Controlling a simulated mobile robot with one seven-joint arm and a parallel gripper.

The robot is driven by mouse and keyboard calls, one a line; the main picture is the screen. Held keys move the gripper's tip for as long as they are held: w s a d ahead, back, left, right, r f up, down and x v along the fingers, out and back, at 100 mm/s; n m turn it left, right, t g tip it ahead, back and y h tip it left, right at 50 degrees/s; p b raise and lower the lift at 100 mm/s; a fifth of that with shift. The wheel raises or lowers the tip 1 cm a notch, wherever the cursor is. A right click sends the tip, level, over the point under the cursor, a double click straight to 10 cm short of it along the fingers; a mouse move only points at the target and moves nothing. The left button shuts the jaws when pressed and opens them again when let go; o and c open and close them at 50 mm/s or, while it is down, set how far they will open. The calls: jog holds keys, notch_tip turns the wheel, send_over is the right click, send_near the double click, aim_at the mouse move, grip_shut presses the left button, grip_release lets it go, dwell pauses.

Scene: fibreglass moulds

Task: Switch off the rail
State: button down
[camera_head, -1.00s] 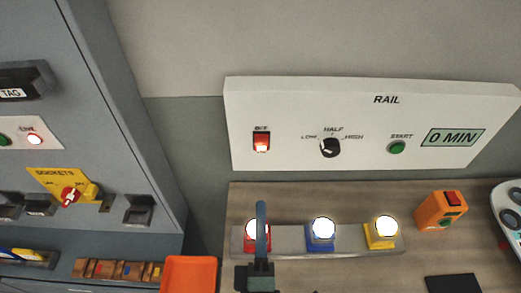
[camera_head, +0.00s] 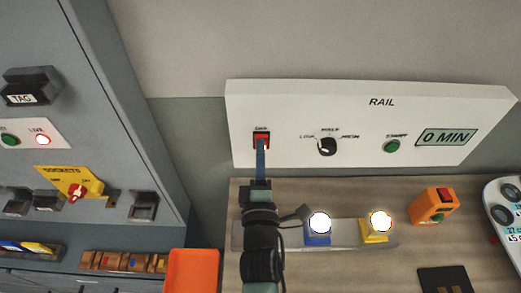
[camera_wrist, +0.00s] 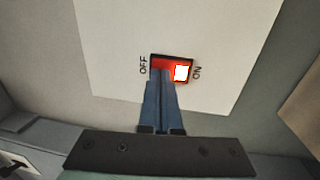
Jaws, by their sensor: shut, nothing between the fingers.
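The white rail panel (camera_head: 300,118) stands against the wall behind the bench. Its red rocker switch (camera_head: 261,137) is at the panel's left end. In the wrist view the rocker (camera_wrist: 181,72) lies between the words OFF on the left and ON on the right, and its ON side glows bright. My gripper (camera_head: 261,148) is shut and empty. Its blue fingertips (camera_wrist: 161,74) are at the OFF side of the rocker and cover part of it; whether they touch cannot be told. The panel also has a black knob (camera_head: 327,146), a green START button (camera_head: 392,146) and a display (camera_head: 446,137) that showed 0 MIN.
A strip with a blue lit button (camera_head: 318,225) and a yellow lit button (camera_head: 378,226) lies below the panel. An orange switch box (camera_head: 433,206) stands to the right. A grey cabinet (camera_head: 110,100) with a yellow SOCKETS plate (camera_head: 62,178) is at left. An orange tray (camera_head: 192,272) sits below.

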jog(key=shift+w+r, duration=0.1)
dwell(0.3)
jog(key=p, duration=0.3)
jog(key=shift+w+r+g+p, duration=0.2)
jog(key=shift+r+g+p, duration=0.1)
jog(key=shift+g+p, duration=0.1)
